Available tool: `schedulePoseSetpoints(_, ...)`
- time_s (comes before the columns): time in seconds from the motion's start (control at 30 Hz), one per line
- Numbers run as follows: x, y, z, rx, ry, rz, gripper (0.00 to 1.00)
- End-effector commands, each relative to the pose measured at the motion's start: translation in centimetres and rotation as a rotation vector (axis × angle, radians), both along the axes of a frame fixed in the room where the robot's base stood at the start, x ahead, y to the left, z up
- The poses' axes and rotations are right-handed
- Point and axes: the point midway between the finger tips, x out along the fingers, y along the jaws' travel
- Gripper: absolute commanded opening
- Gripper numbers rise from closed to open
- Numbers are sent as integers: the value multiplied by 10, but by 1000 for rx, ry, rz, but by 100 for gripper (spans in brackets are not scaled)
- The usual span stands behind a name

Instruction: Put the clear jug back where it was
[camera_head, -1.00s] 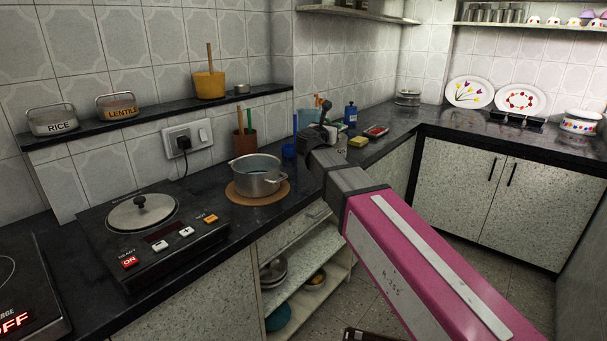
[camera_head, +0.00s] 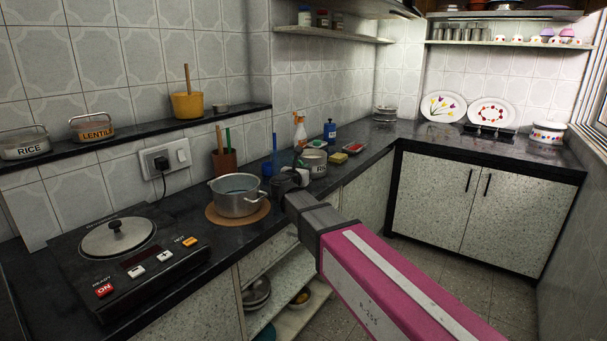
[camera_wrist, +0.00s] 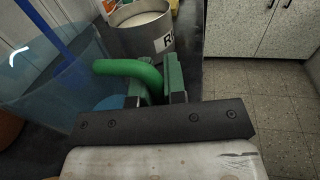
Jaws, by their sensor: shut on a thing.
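The clear jug (camera_wrist: 40,75) is a see-through bluish vessel at the left of the wrist view, with a green handle (camera_wrist: 125,68). My gripper (camera_wrist: 158,88) is shut on this handle, with the jug body to its left. In the head view my gripper (camera_head: 296,178) is low over the counter, right of the metal pot. The jug is hard to make out there. I cannot tell whether its base touches the counter.
A labelled canister (camera_head: 313,163) stands just beyond my gripper and also shows in the wrist view (camera_wrist: 140,32). A metal pot (camera_head: 238,197) sits on a round mat to the left. A spray bottle (camera_head: 300,133) and blue bottle (camera_head: 330,131) stand behind.

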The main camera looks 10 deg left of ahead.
Motion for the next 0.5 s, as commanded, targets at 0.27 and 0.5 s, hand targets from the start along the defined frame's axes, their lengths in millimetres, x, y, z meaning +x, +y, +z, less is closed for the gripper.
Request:
schedulePoseSetpoints(0.27,0,0,-15,1,-1,0,0)
schedulePoseSetpoints(0.5,0,0,-17,1,0,0,0)
